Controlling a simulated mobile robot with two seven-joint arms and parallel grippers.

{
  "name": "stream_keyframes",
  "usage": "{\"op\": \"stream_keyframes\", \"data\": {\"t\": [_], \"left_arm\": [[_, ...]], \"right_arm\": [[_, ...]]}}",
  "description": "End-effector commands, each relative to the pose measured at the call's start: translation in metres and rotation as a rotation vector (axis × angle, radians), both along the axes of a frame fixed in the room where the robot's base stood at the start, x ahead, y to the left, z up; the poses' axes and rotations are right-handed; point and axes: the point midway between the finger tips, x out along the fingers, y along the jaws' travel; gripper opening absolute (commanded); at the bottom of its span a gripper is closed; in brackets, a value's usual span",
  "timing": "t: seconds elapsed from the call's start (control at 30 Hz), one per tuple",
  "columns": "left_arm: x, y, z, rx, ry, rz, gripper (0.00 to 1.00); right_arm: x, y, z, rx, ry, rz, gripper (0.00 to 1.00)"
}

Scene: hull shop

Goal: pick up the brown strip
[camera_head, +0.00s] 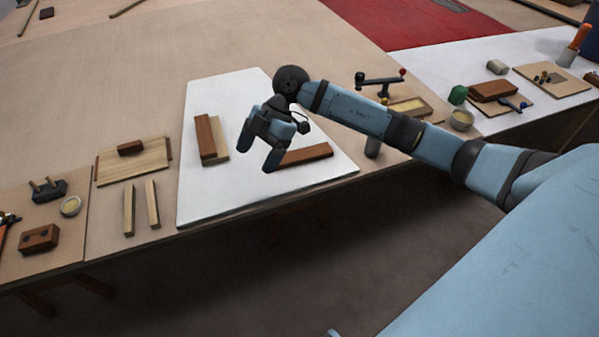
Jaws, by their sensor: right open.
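One brown strip (305,155) lies flat on the white sheet (215,198), near the sheet's right front edge. A second brown strip (207,137) lies farther left on the same sheet, on or against a paler wooden piece (222,154). My right gripper (257,158) reaches in from the right and points down above the sheet, between the two brown strips. It is open and empty. Its right finger is in front of the left end of the right-hand strip and hides part of it; I cannot tell whether they touch. My left gripper is not in view.
Two pale strips (153,204) and a pale board (135,161) with a brown block (130,147) lie left of the sheet. A black stand (380,82), a green object (458,94) and a bowl (461,119) stand to the right. The sheet's front part is clear.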

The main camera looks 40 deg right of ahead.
Motion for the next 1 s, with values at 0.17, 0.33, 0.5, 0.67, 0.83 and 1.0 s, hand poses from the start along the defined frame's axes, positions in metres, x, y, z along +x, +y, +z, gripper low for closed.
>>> {"op": "stream_keyframes", "data": {"t": [0.17,0.33,0.5,0.67,0.83,1.0], "left_arm": [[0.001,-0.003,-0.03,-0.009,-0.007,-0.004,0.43],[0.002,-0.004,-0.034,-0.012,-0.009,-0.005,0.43],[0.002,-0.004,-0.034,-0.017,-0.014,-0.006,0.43],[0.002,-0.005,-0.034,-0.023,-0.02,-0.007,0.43],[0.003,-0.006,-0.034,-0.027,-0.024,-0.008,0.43],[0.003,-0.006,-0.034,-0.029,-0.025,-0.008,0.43]], "right_arm": [[0.037,-0.098,0.001,-0.475,0.053,-0.283,0.77],[0.046,-0.14,0.016,-0.66,0.071,-0.461,0.77],[0.046,-0.146,-0.004,-0.687,0.079,-0.489,0.77],[0.046,-0.145,-0.037,-0.685,0.078,-0.486,0.77],[0.046,-0.145,-0.059,-0.684,0.076,-0.487,0.77],[0.046,-0.145,-0.067,-0.682,0.075,-0.485,0.77]]}}
